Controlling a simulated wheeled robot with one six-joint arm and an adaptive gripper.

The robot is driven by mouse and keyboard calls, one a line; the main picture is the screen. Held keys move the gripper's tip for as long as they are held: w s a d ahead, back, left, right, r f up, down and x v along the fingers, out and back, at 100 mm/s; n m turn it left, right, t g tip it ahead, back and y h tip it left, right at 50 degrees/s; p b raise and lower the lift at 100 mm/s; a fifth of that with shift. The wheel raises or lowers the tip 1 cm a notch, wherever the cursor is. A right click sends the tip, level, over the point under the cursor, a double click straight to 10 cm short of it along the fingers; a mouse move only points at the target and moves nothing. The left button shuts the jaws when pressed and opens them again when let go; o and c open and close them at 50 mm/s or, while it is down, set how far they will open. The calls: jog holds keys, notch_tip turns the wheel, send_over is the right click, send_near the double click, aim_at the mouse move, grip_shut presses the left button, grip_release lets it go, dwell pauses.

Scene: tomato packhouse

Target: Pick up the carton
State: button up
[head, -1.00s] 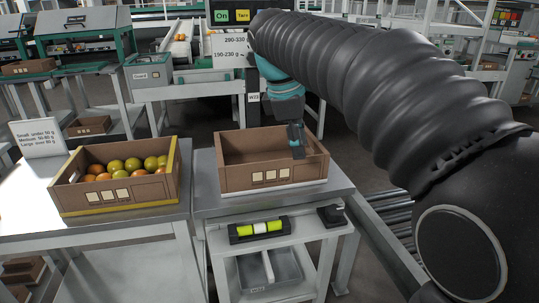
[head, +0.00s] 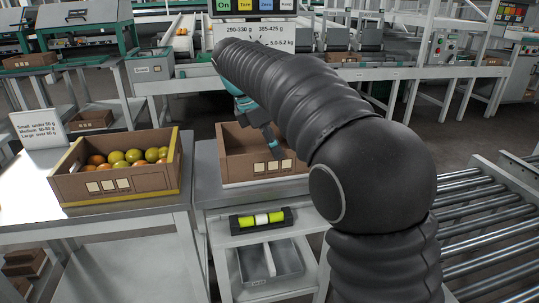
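An empty brown carton (head: 240,168) sits on the metal stand at the centre, partly hidden behind my arm. A second brown carton (head: 118,186) with a yellow base stripe, holding green and orange tomatoes, stands on the left table. My gripper (head: 276,148) points down over the right part of the empty carton. Its fingers are small and partly covered, so I cannot tell whether they are open or shut, or whether they touch the carton wall.
A shelf below the stand holds a yellow-green level (head: 260,221) and a grey divided tray (head: 268,262). A roller conveyor (head: 485,220) runs at the right. A size sign (head: 38,135) stands on the left table. A display (head: 257,6) and weight sign are behind.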

aim_at(288, 178)
jog(key=shift+s+b+x, duration=0.2)
jog(key=shift+b+x, duration=0.15)
jog(key=shift+x, duration=1.2)
jog(key=shift+s+b+x, duration=0.2)
jog(key=shift+b+x, duration=0.15)
jog(key=shift+x, duration=1.15)
jog(key=shift+a+f, duration=0.1)
grip_shut()
